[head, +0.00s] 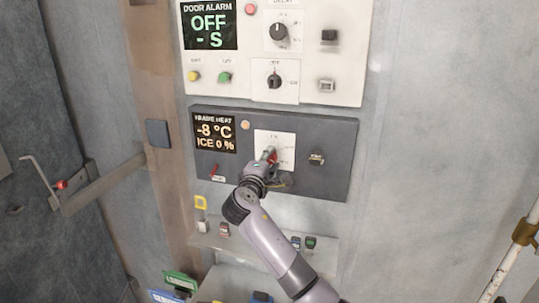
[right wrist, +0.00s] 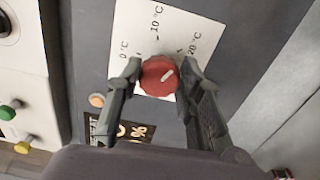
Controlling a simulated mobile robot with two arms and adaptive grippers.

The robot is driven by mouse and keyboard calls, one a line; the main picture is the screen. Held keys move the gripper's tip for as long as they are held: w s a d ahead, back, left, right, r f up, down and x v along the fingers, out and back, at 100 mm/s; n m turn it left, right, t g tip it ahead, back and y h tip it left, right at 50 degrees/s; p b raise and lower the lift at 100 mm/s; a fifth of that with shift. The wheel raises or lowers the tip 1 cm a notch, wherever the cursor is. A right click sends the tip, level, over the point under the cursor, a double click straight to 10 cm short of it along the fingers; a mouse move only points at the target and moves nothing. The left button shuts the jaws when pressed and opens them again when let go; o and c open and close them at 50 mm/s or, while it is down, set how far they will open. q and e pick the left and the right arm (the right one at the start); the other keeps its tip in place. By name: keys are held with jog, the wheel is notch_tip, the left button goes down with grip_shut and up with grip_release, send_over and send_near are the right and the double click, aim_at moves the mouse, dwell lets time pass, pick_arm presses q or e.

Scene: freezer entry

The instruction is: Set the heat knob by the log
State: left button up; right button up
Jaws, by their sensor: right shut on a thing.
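The heat knob is a red round knob (right wrist: 158,76) on a white plate (right wrist: 150,35) marked 0 °C, -10 °C and 20 °C in the right wrist view. Its white pointer line leans toward the 20 °C mark. My right gripper (right wrist: 162,74) is shut on the knob, one finger on each side. In the head view my right gripper (head: 268,162) covers much of the knob, in front of the white plate (head: 275,139) on the dark heat panel (head: 335,165). The panel's display (head: 213,133) reads -8 °C and ICE 0 %. I cannot make out a log. My left gripper is out of view.
A light door alarm panel (head: 345,60) with knobs, buttons and switches is above. A switch (head: 317,159) sits right of the heat knob. A red-tipped lever (head: 214,171) is at lower left. A metal handle (head: 105,183) juts out at left. Colored tags and small items lie below.

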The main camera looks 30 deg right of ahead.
jog(key=n, duration=0.3)
jog(key=shift+n, duration=0.4)
jog(key=n, duration=0.4)
jog(key=shift+a+n+p, duration=0.1)
jog(key=shift+n+p, duration=0.2)
jog(key=shift+n, duration=0.1)
jog(key=shift+f, duration=0.1)
jog(key=o, duration=1.2)
jog(key=v, duration=1.2)
